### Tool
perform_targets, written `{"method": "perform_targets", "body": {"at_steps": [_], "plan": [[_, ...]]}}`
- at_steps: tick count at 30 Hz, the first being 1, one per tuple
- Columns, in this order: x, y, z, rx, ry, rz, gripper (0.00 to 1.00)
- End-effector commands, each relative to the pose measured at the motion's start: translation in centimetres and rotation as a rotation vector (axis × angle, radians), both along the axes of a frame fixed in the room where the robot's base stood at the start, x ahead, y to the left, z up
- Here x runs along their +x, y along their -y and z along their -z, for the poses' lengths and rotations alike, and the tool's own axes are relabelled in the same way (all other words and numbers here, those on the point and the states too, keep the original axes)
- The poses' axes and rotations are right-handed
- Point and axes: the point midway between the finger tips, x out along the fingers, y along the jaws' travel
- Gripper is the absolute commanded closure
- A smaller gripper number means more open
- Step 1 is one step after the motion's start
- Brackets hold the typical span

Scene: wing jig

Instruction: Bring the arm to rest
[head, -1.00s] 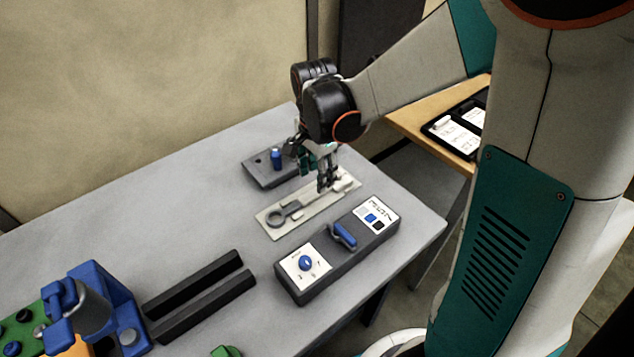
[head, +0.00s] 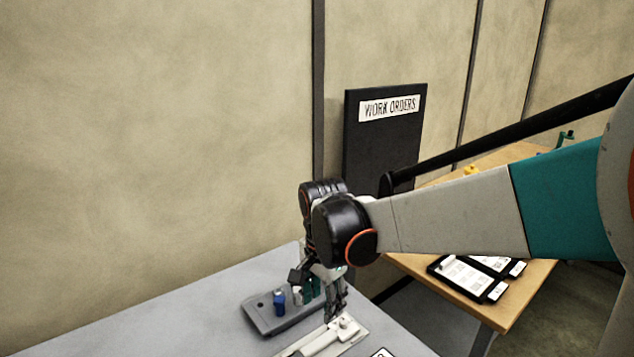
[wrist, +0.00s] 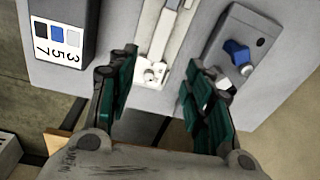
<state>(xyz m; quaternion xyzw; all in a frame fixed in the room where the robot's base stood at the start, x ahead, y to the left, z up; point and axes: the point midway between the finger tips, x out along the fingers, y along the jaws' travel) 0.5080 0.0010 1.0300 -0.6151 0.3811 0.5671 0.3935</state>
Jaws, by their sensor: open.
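My gripper (head: 322,288) hangs from the dark wrist joint over the right end of the grey table (head: 150,315). In the wrist view my gripper (wrist: 160,95) shows two green-padded fingers spread wide with nothing between them. A pale fixture plate (head: 335,337) lies below the fingers. In the wrist view the plate (wrist: 152,72) is beyond the gap between the fingertips. The fingers look apart from it, but the exact height is hard to tell.
A grey block with a blue knob (head: 279,300) stands just left of the gripper; it also shows in the wrist view (wrist: 237,52). A dark control box (wrist: 62,35) is on the other side. A wooden table with clipboards (head: 470,275) and a work-orders board (head: 385,140) are behind.

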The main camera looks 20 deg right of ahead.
Motion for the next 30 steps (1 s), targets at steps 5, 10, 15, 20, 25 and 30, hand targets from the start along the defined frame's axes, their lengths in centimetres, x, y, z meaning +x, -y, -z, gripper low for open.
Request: {"method": "perform_targets", "body": {"at_steps": [5,10,15,20,25,30], "plan": [[-3.4,0.0,-2.3,-0.02,0.1,-0.217,0.54],[-6.2,0.1,-3.9,-0.066,0.202,-0.444,0.54],[-9.0,0.1,-4.9,-0.138,0.301,-0.663,0.54],[-11.4,0.1,-5.2,-0.226,0.384,-0.861,0.54],[-13.2,0.2,-5.1,-0.318,0.446,-1.02,0.54],[-13.9,0.2,-5.0,-0.367,0.472,-1.099,0.54]]}}
